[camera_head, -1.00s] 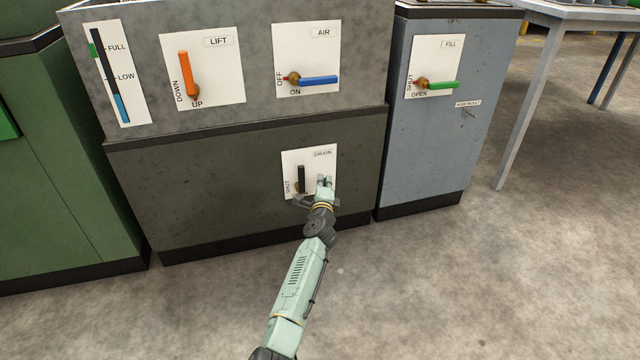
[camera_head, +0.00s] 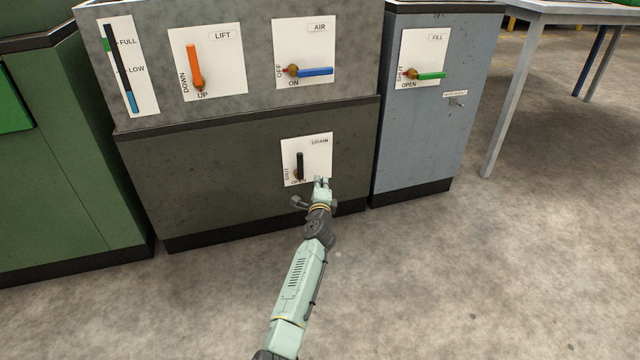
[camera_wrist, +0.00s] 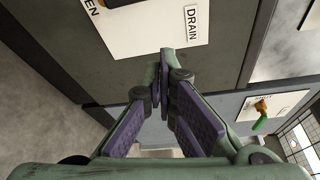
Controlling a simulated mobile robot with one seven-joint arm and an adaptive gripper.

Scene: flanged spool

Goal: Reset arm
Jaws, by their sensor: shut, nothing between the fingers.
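My gripper (camera_head: 321,182) is shut and empty in the head view, just in front of the lower right edge of the white DRAIN plate (camera_head: 318,150). The plate's black lever (camera_head: 300,164) points up, clear of my fingers. In the wrist view my gripper's fingers (camera_wrist: 163,68) come together at the middle. The DRAIN plate (camera_wrist: 150,28) shows above them, partly cut off by the picture's top edge; its lever is not clearly seen there.
The orange LIFT lever (camera_head: 194,66) points up. The blue AIR lever (camera_head: 316,72) and the green FILL lever (camera_head: 432,76) point right. A grey cabinet (camera_head: 425,135) and a table (camera_head: 570,12) stand to the right. Concrete floor (camera_head: 450,270) is open in front.

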